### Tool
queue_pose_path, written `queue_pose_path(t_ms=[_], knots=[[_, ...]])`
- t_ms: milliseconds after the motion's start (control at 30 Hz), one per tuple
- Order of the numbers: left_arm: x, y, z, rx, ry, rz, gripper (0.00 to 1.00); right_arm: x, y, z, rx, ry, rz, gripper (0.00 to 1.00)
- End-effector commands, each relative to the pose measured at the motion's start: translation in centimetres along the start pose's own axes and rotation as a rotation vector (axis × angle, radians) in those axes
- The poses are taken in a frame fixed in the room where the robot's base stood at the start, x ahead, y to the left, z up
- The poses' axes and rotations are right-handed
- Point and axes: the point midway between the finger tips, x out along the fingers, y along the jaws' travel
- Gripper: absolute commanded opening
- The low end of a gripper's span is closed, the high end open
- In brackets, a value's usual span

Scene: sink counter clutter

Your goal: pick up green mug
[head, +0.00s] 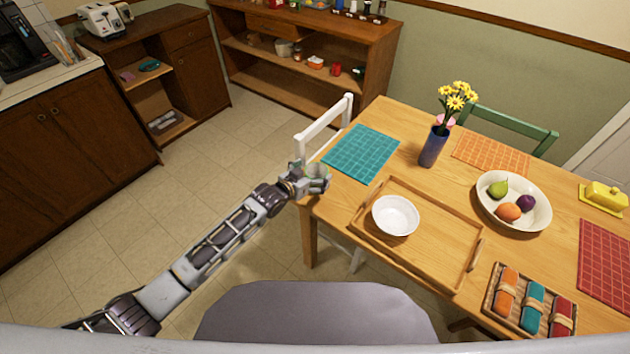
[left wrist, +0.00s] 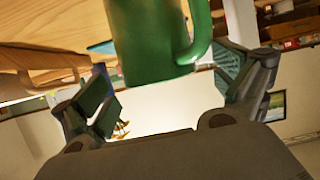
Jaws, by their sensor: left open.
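The green mug (left wrist: 150,40) fills the top middle of the left wrist view, with its handle on the right side. Its upper part in that picture is cut off by the frame edge. My left gripper (left wrist: 172,88) is open, with one finger on each side of the mug, and I see no firm contact. In the head view my left gripper (head: 316,180) is at the near left corner of the wooden table (head: 400,120). I cannot clearly make out the mug there, as the gripper covers that spot. My right gripper is not in view.
A teal placemat (head: 361,153) lies just beyond the gripper. A wooden tray (head: 440,244) with a white bowl (head: 395,215) is to its right. A blue vase (head: 433,147) of yellow flowers stands farther back. A white chair (head: 325,125) is at the table's left edge.

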Motion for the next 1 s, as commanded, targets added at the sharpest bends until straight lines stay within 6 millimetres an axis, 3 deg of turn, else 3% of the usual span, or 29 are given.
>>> queue_pose_path(t_ms=[300,833,1000], knots=[[2.1,0.0,-0.1,0.001,0.001,0.001,0.97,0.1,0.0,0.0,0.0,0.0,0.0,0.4],[2.3,0.0,0.0,0.001,0.001,0.001,0.97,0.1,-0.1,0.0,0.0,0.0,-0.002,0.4],[2.3,0.0,0.0,0.001,0.001,0.001,0.77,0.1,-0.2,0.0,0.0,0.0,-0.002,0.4]])
